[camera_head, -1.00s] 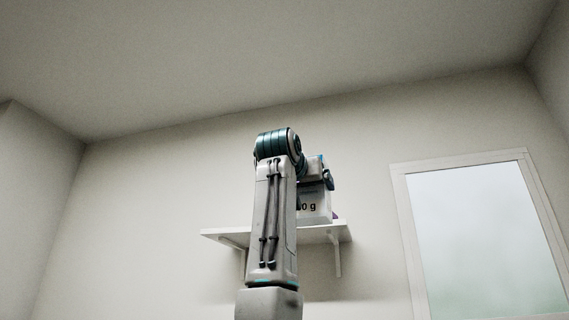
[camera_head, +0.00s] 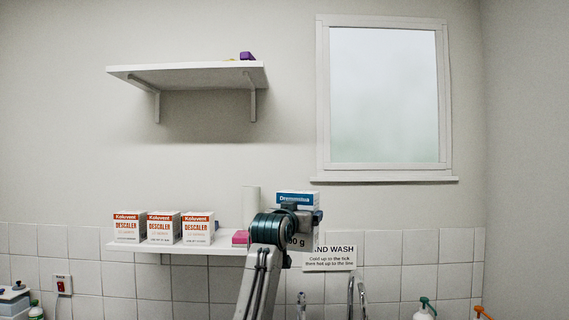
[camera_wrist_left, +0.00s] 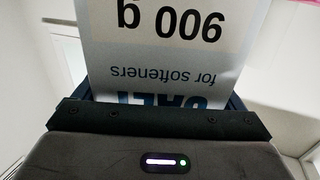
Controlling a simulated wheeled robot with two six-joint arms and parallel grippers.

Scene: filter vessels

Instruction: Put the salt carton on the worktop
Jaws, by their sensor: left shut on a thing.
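The salt carton (camera_head: 297,198) is a white and blue box. In the head view it shows behind and above my left gripper (camera_head: 301,222), partly hidden by the wrist. In the left wrist view the carton (camera_wrist_left: 170,45) fills the upper middle, its print "900 g" and "for softeners" upside down. My left gripper (camera_wrist_left: 160,118) is shut on it. The carton is in front of the right end of the lower shelf. The worktop is not in view. My right gripper is not in view.
The upper shelf (camera_head: 190,76) holds a purple thing (camera_head: 247,56). Taps (camera_head: 351,295) and bottles (camera_head: 424,310) stand low at the right.

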